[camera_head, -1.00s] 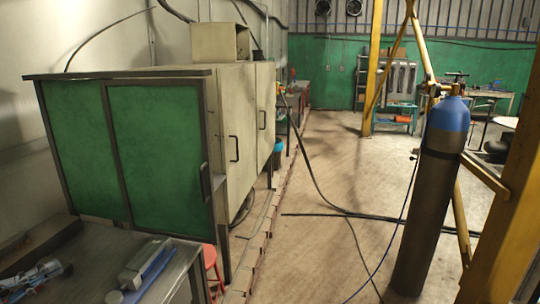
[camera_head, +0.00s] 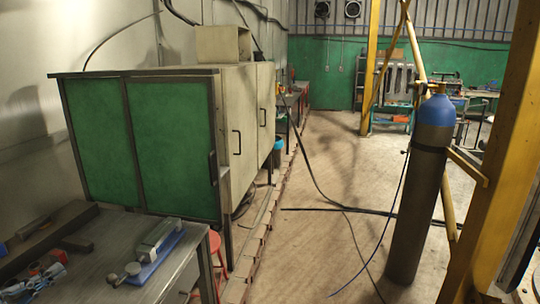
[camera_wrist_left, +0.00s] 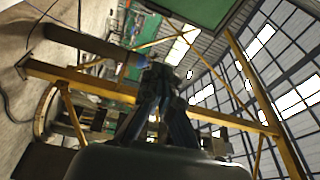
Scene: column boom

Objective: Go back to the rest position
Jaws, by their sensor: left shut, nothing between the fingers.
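My left gripper (camera_wrist_left: 158,80) shows in the left wrist view, its dark fingers drawn together and shut with nothing between them. It is raised in the air, and the workshop appears tilted behind it. A blue-topped gas cylinder (camera_wrist_left: 85,42) and a yellow frame (camera_wrist_left: 100,84) lie beyond its fingers in that view. I cannot make out either gripper clearly in the head view, and my right gripper is not in view.
A green-doored cabinet (camera_head: 168,150) stands at left behind a metal workbench (camera_head: 105,245) with tools on it. The gas cylinder (camera_head: 418,205) stands upright at right beside a yellow column (camera_head: 500,165). Cables (camera_head: 350,210) cross the floor; the middle aisle (camera_head: 335,165) is otherwise fairly clear.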

